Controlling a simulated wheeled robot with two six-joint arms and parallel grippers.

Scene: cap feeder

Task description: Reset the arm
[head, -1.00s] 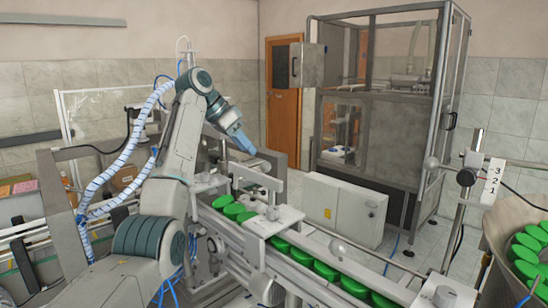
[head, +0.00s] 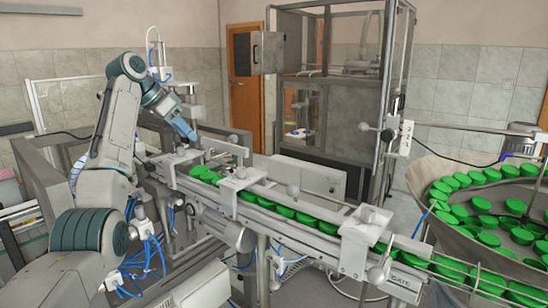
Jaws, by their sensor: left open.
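My left arm (head: 103,165) comes in from the left and bends up and over. Its gripper (head: 190,135) is a blue end piece that points down and to the right. It is above the far left end of the conveyor (head: 290,228). The gripper is open, its fingers show small, and I see nothing held in it. Green caps (head: 248,208) stand in a row along the conveyor. My right gripper is not in view.
A large feeder bowl (head: 432,222) with many green caps stands at the right. A tall metal-framed glass cabinet (head: 350,110) stands behind the conveyor, with a light box (head: 310,177) before it. Clear posts and blue hoses (head: 145,255) are near my arm.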

